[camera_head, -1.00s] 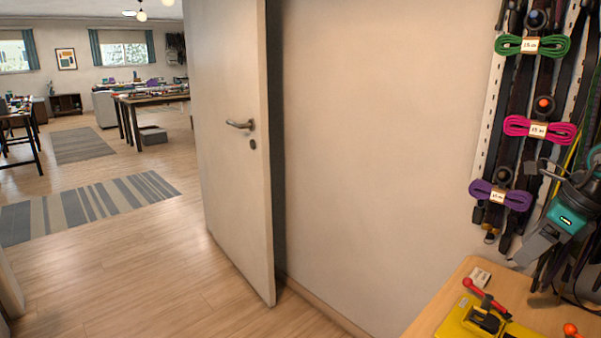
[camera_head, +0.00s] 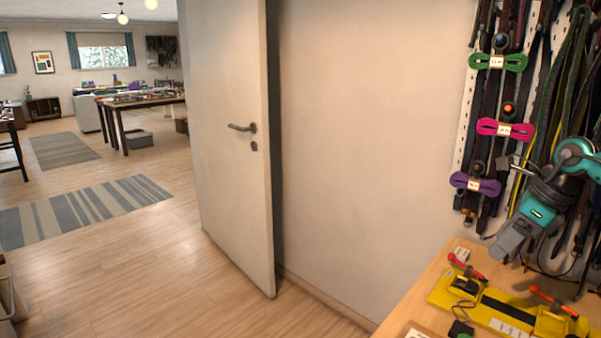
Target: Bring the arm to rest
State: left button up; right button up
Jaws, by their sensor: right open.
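My right gripper (camera_head: 508,243) shows at the right, at the end of my dark and teal arm. It hangs in the air above the workbench (camera_head: 430,296), in front of the wall of hanging cords. Its jaws are open, and nothing shows between them. It is clear of the yellow fixture (camera_head: 495,308) below it. My left gripper is out of view.
A yellow fixture with red and orange levers lies on the bench. Green (camera_head: 499,62), pink (camera_head: 505,130) and purple (camera_head: 475,184) cord bundles hang on the wall. A door (camera_head: 232,130) stands open at centre; the wooden floor (camera_head: 140,270) left of it is clear.

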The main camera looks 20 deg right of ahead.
jog(key=w+a+f+m+t+y, duration=0.25)
jog(key=a+m+t, duration=0.2)
jog(key=a, duration=0.45)
jog(key=w+a+f+m+t+y, duration=0.1)
jog(key=w+a+f+m+t, duration=0.15)
jog(key=a+m, duration=0.4)
jog(key=w+a+f+m+t+y, duration=0.1)
jog(key=w+a+m+t, duration=0.3)
jog(key=a, duration=0.7)
jog(key=s+f+m+g+h, duration=0.3)
jog(key=s+f+m+h, duration=0.65)
jog(key=m, duration=0.85)
jog(key=s+a+f+m+g+y, duration=0.2)
jog(key=s+a+f+m+g, duration=0.15)
jog(key=s, duration=0.55)
jog(key=s+a+f+m+g+y, duration=0.1)
jog(key=s+a+f+m+g, duration=0.3)
jog(key=s, duration=0.4)
jog(key=w+a+f+n+t+y+p, duration=0.1)
jog(key=w+a+f+t+p, duration=0.1)
jog(key=w+f+t, duration=0.3)
jog(key=shift+w+a+f+n+t+y, duration=0.4)
jog(key=shift+w+a+t, duration=0.25)
jog(key=shift+w, duration=0.3)
